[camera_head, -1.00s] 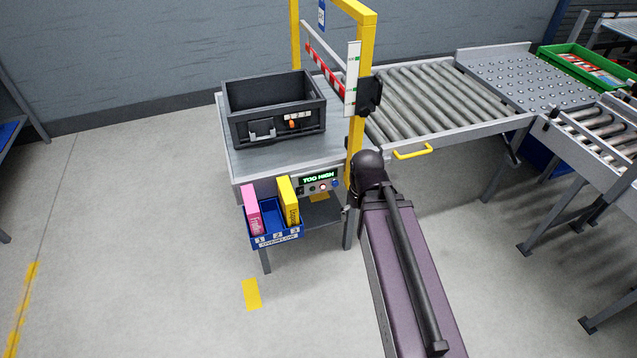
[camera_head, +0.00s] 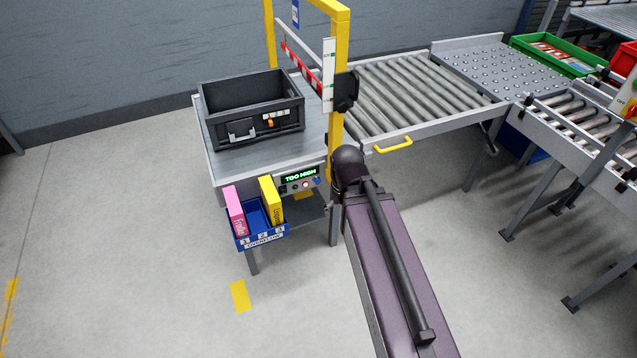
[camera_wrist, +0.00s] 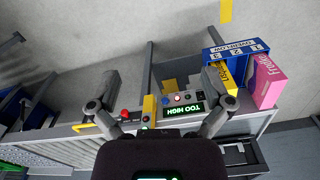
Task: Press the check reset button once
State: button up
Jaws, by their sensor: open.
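A small control panel (camera_head: 299,181) sits on the front of the grey station, under the yellow frame. Its green display (camera_head: 301,174) reads TOO HIGH. Below the display are small buttons, among them a lit reddish one (camera_head: 306,185) and a blue one (camera_head: 317,181). Their labels are too small to read, so I cannot tell which is check reset. In the wrist view the display (camera_wrist: 183,108) appears upside down, with the lit button (camera_wrist: 178,97) beside it. My gripper (camera_wrist: 160,88) is open and empty, its fingers apart before the panel. In the head view my arm hides the gripper.
A black crate (camera_head: 222,133) stands on the station top. A blue overflow bin (camera_head: 258,232) with pink and yellow boxes hangs in front, beside the panel. The yellow post (camera_head: 337,134) rises close to my arm. A roller conveyor (camera_head: 425,92) runs right.

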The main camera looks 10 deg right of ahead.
jog(key=shift+w+f, duration=0.1)
jog(key=shift+f, duration=0.15)
jog(key=c, duration=1)
jog(key=shift+w+a+f+b, duration=0.15)
jog(key=shift+f+b, duration=0.1)
jog(key=shift+b, duration=0.2)
jog(key=c, duration=0.3)
jog(key=shift+w+a+f+b, duration=0.1)
jog(key=shift+f+b, duration=0.2)
jog(key=shift+b, duration=0.05)
grip_shut()
jog(key=w+a+f+m+t+y+b, duration=0.4)
jog(key=w+f+b, duration=0.35)
jog(key=b, duration=0.55)
jog(key=w+a+f+m+t+y+b, duration=0.1)
jog(key=w+f+t+y+b, duration=0.3)
jog(key=w+f+t+b, duration=0.65)
jog(key=w+d+f+m+t+h+b, duration=0.2)
jog(key=d+f+m+b, duration=0.5)
jog(key=b, duration=1.3)
jog(key=shift+w+d+f+m+t+h, duration=0.2)
jog(key=shift+w+d+m+t+h, duration=0.3)
jog(key=shift+d+m+h, duration=0.9)
jog(key=shift+s+a+m+y, duration=0.1)
jog(key=shift+a+m+y, duration=0.2)
jog(key=shift+y, duration=0.1)
